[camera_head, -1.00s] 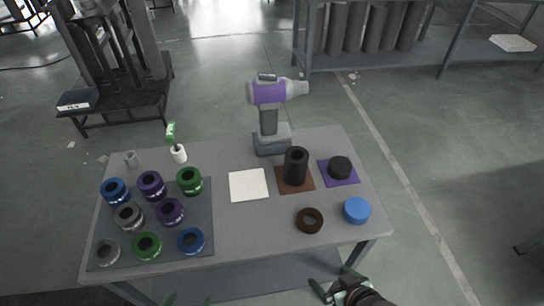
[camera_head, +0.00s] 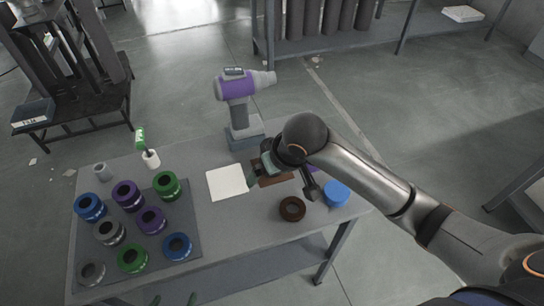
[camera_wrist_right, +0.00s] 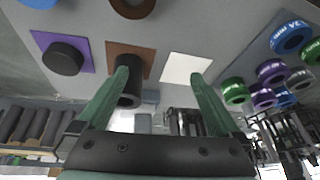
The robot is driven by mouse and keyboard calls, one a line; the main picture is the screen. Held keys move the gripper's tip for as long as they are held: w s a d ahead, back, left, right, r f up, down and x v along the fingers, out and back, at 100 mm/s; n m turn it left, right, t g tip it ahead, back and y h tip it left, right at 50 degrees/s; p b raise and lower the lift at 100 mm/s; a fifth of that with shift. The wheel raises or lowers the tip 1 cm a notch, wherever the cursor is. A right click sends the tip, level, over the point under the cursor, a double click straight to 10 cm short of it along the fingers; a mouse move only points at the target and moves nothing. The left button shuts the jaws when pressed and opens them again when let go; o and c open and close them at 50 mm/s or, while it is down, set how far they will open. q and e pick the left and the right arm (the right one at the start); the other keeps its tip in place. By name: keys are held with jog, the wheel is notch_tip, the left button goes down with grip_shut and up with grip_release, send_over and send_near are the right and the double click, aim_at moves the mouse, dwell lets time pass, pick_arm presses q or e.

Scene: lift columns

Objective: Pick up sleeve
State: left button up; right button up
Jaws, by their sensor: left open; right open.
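The sleeve, a black hollow upright cylinder (camera_wrist_right: 130,96), stands on a brown mat (camera_head: 277,181). In the right wrist view it shows just inside the left-hand finger, partly covered by it. In the head view my right arm mostly hides it. My right gripper (camera_wrist_right: 160,76) is open with green fingers, close to the sleeve and not closed on it. Whether a finger touches it, I cannot tell. My left gripper (camera_head: 174,299) shows only as two spread fingertips at the bottom edge of the head view, open and empty.
On the table are a white square (camera_head: 227,183), a brown ring (camera_head: 292,209), a blue cap (camera_head: 336,194) and a purple-grey drill tool (camera_head: 238,105). A dark mat (camera_head: 195,210) holds several coloured rings. A black cap (camera_wrist_right: 62,58) sits on a purple mat.

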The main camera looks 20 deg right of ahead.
jog(key=w+d+r+m+h, duration=0.2)
jog(key=w+d+r, duration=0.2)
jog(key=w+r, duration=0.1)
jog(key=x, duration=1.2)
jog(key=shift+w+a+f, duration=0.15)
jog(key=shift+w+a, duration=0.15)
jog(key=shift+a, duration=0.05)
grip_shut()
dwell(0.4)
